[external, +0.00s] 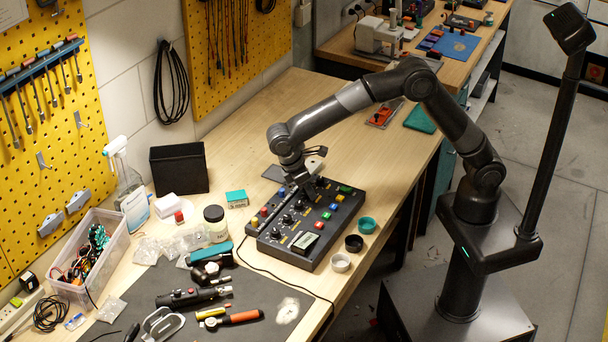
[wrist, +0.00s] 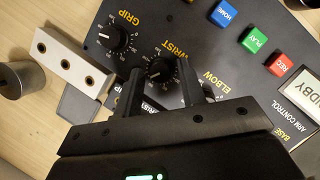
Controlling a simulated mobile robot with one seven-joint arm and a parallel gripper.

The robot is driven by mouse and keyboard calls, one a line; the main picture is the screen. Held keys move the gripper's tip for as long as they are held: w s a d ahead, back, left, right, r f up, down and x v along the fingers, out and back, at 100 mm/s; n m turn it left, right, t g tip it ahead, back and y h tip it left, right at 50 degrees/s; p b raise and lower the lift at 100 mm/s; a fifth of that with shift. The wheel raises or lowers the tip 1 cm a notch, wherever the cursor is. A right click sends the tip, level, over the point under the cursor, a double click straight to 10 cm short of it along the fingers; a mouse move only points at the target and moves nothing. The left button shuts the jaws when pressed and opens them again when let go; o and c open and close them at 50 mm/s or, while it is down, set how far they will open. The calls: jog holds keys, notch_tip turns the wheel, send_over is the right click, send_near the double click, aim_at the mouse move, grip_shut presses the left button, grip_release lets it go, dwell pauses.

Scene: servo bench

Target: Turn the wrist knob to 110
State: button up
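The dark control box (external: 284,247) lies on the bench with a row of black knobs, coloured buttons and a small display. In the wrist view its panel (wrist: 200,40) has the labels GRIP, WRIST, ELBOW and BASE. The black wrist knob (wrist: 160,71) sits beside the WRIST label; its pointer and setting are too small to read. My gripper (wrist: 161,67) is open, with one finger on each side of this knob and small gaps showing. In the external view my gripper (external: 306,186) is over the box's far end and hides that knob.
The grip knob (wrist: 112,37) is left of my fingers; blue, green and red buttons (wrist: 255,39) are to the right. Teal (external: 367,225), black (external: 354,243) and pale (external: 341,262) cups stand right of the box. A jar (external: 215,223) and tools lie left and in front.

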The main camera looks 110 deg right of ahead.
jog(key=shift+o, duration=0.8)
jog(key=v, duration=1)
jog(key=shift+w+r, duration=0.2)
jog(key=shift+r, duration=0.15)
